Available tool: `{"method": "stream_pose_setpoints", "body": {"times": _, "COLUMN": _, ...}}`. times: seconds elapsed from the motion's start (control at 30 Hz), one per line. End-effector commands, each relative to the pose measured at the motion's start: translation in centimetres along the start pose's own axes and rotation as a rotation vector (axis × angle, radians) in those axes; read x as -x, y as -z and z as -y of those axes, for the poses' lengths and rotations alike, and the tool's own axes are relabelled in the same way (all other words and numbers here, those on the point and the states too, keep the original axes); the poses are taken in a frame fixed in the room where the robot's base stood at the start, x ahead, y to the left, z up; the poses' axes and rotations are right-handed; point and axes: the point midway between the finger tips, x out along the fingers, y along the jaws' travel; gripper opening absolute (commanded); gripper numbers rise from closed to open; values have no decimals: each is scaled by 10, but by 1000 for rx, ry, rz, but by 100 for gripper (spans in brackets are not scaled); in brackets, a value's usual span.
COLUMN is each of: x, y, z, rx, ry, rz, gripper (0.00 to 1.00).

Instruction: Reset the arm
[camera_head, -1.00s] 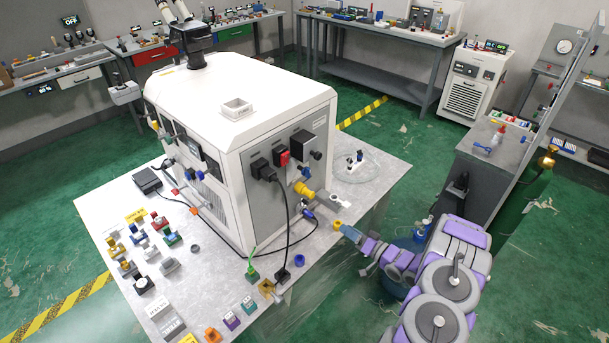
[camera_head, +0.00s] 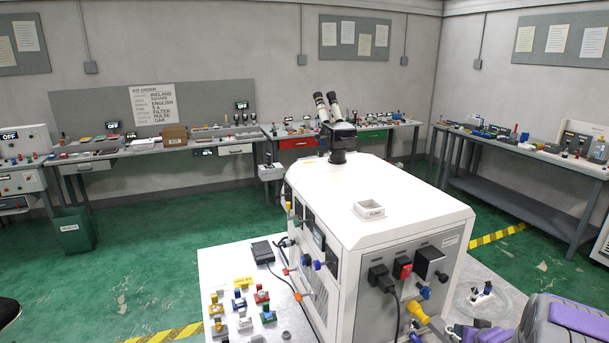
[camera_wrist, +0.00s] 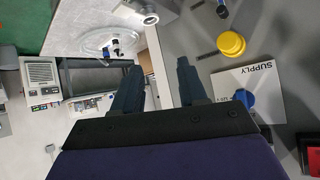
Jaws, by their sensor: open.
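My gripper (camera_wrist: 158,78) shows in the wrist view with its two dark fingers apart and nothing between them. It is in front of the machine's grey panel (camera_wrist: 205,60), which carries a yellow round knob (camera_wrist: 231,44), a blue knob (camera_wrist: 243,97) and a SUPPLY label (camera_wrist: 262,78). No contact with these parts is visible.
The white machine (camera_head: 385,205) stands on a table (camera_head: 225,262) with several small coloured parts at its left. Benches (camera_head: 150,148) line the walls. Green floor (camera_head: 170,220) is open at the left.

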Motion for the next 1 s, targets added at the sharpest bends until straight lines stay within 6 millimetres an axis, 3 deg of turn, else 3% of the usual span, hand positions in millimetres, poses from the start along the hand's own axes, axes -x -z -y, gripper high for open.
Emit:
{"method": "stream_pose_setpoints", "body": {"times": 0.27, "x": 66, "y": 19, "z": 35, "rx": 79, "ry": -180, "rz": 157, "gripper": 42}}
{"method": "stream_pose_setpoints", "body": {"times": 0.47, "x": 126, "y": 8, "z": 69, "rx": 103, "ry": -258, "rz": 296, "gripper": 42}}
{"method": "stream_pose_setpoints", "body": {"times": 0.77, "x": 231, "y": -43, "z": 133, "rx": 121, "ry": -277, "rz": 538, "gripper": 42}}
{"method": "stream_pose_setpoints", "body": {"times": 1.0, "x": 322, "y": -106, "z": 188, "rx": 149, "ry": -200, "rz": 754, "gripper": 42}}
